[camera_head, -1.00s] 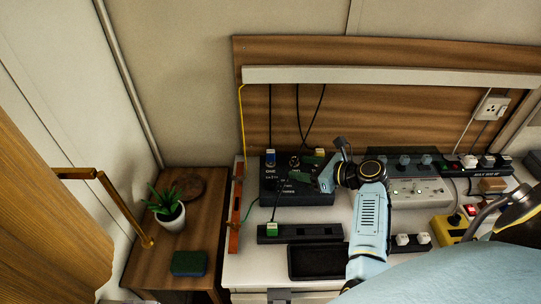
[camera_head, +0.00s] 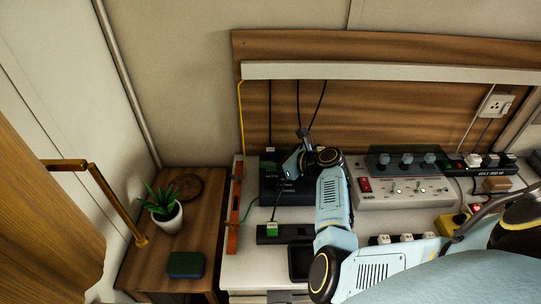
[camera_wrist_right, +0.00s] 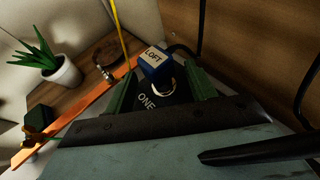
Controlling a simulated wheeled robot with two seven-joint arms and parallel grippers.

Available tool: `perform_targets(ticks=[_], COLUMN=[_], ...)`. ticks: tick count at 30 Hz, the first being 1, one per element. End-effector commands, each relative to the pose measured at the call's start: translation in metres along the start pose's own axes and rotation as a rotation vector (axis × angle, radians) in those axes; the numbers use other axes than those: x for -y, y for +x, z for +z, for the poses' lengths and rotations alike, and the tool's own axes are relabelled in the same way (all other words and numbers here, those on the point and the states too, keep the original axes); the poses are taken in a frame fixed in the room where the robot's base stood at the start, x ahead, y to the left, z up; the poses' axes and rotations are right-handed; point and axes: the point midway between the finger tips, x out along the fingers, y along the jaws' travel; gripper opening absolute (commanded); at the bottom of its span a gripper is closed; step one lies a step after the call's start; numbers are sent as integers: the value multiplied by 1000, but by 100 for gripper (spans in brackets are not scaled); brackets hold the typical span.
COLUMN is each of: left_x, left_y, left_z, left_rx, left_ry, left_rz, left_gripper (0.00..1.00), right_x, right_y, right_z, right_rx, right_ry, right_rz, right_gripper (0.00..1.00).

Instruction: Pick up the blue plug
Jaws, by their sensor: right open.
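The blue plug (camera_wrist_right: 155,67) has a white label reading "LOFT" and shows in the wrist view, upright at the dark box marked "ONE" (camera_wrist_right: 150,99). A dark cord runs behind it. In the wrist view my right gripper (camera_wrist_right: 161,90) is open, with one green finger on each side of the plug. I cannot tell whether either finger touches it. In the head view my right gripper (camera_head: 288,166) is over the dark box (camera_head: 296,199) and partly covers it. Only a small pale top of the plug shows there. My left gripper is not in view.
A green plug (camera_head: 271,229) sits in a black strip (camera_head: 298,232) in front. An orange bar (camera_head: 236,207) stands left of the box, and a plant (camera_head: 165,210) is on the side table. Cords hang behind. A grey switch unit (camera_head: 405,190) is to the right.

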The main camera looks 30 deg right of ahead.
Motion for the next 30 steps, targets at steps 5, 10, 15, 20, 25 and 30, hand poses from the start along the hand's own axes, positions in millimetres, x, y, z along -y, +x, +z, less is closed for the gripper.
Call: perform_targets(ticks=[5,10,15,20,25,30], left_x=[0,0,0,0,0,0], left_y=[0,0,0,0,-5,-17], left_z=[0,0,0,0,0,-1], left_rx=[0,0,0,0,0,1], left_ry=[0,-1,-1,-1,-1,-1], left_rz=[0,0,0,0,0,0], left_gripper=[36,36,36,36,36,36], right_x=[0,0,0,0,0,0], right_y=[0,-1,-1,-1,-5,-17], right_z=[0,0,0,0,10,42], right_rx=[0,0,0,0,1,2], right_ry=[0,0,0,0,-1,-4], right_rz=[0,0,0,0,0,-1], right_gripper=[48,25,12,12,12,12])
